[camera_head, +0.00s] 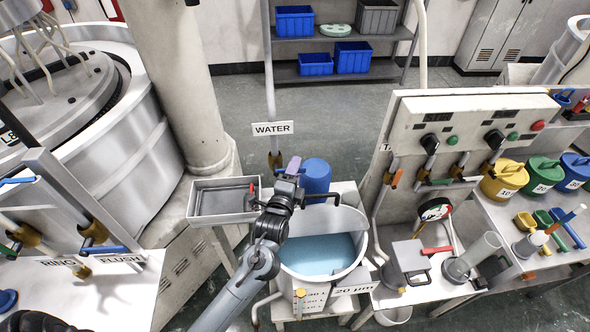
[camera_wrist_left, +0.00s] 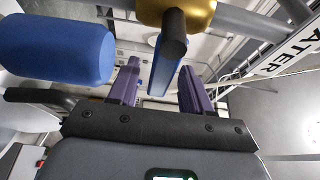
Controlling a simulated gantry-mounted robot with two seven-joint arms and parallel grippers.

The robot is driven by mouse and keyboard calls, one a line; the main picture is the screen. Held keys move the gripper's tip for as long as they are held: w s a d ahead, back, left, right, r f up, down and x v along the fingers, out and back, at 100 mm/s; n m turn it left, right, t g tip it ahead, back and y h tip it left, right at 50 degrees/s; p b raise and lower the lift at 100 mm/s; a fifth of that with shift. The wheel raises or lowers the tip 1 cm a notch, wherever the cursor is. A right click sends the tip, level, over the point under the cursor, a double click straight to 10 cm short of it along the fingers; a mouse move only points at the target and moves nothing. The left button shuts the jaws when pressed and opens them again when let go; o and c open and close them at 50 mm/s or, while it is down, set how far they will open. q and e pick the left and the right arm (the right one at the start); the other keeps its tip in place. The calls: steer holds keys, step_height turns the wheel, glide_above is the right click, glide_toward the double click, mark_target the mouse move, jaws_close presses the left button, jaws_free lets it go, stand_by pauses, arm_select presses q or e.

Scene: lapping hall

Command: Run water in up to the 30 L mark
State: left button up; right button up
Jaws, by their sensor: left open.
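A white round tank (camera_head: 358,232) holds pale blue liquid (camera_head: 318,254). A sight gauge with a litre scale (camera_head: 311,298) is on its front; its level is too small to read. A pipe under the WATER sign (camera_head: 272,129) carries a brass valve, clear in the left wrist view (camera_wrist_left: 200,12). Its blue lever (camera_wrist_left: 163,72) appears between the two purple fingers of my left gripper (camera_wrist_left: 160,88); contact cannot be told. My left gripper (camera_head: 292,168) is open, at the valve behind the tank, hiding most of it. My right gripper is not in view.
A blue container (camera_head: 316,176) stands behind the tank; in the wrist view a blue rounded body (camera_wrist_left: 55,47) is close to the left finger. A grey tray (camera_head: 222,203) is left of my arm. A bench with a dial gauge (camera_head: 434,211) is to the right.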

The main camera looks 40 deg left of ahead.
arm_select(q)
steer(key=shift+w, duration=0.2)
jaws_close()
stand_by(0.3)
